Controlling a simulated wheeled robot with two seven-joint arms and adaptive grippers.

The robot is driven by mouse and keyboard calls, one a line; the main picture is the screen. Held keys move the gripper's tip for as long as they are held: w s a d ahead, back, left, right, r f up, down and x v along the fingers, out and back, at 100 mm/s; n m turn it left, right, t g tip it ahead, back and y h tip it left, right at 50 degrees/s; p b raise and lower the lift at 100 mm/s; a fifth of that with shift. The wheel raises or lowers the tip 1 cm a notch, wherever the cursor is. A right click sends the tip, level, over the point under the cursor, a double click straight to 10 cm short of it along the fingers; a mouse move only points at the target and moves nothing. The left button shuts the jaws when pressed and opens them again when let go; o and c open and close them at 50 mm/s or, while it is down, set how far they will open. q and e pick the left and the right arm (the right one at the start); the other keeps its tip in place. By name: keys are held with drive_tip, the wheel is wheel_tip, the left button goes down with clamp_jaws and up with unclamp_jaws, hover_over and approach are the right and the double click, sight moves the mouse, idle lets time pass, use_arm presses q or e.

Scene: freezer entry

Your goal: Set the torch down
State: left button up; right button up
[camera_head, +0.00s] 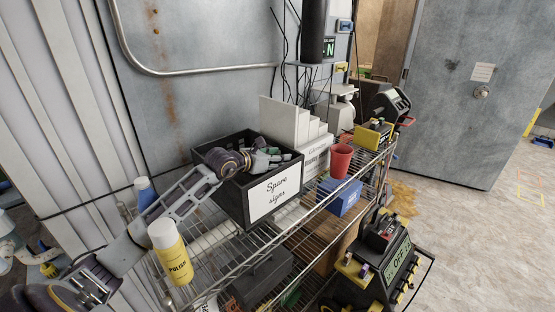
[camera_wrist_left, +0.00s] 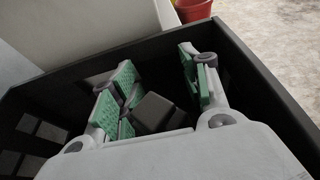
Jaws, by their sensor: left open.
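My left gripper (camera_head: 272,156) reaches into the black bin labelled "Spare signs" (camera_head: 226,203) on the wire shelf. In the left wrist view my left gripper (camera_wrist_left: 155,88) is open, its green-padded fingers spread apart below the bin's rim (camera_wrist_left: 262,82). A dark grey blocky thing (camera_wrist_left: 153,112) lies between and below the fingers; I cannot tell whether it is the torch or whether a pad touches it. No torch can be made out for sure in the head view, where the gripper hides part of the bin's inside. My right gripper is not in view.
A yellow polish can (camera_head: 170,254) stands left of the bin, under my arm. A red cup (camera_head: 340,160), a blue box (camera_head: 340,196) and a white stepped block (camera_head: 285,120) are to the right. Open floor (camera_head: 480,235) lies beyond the wire shelf (camera_head: 225,268).

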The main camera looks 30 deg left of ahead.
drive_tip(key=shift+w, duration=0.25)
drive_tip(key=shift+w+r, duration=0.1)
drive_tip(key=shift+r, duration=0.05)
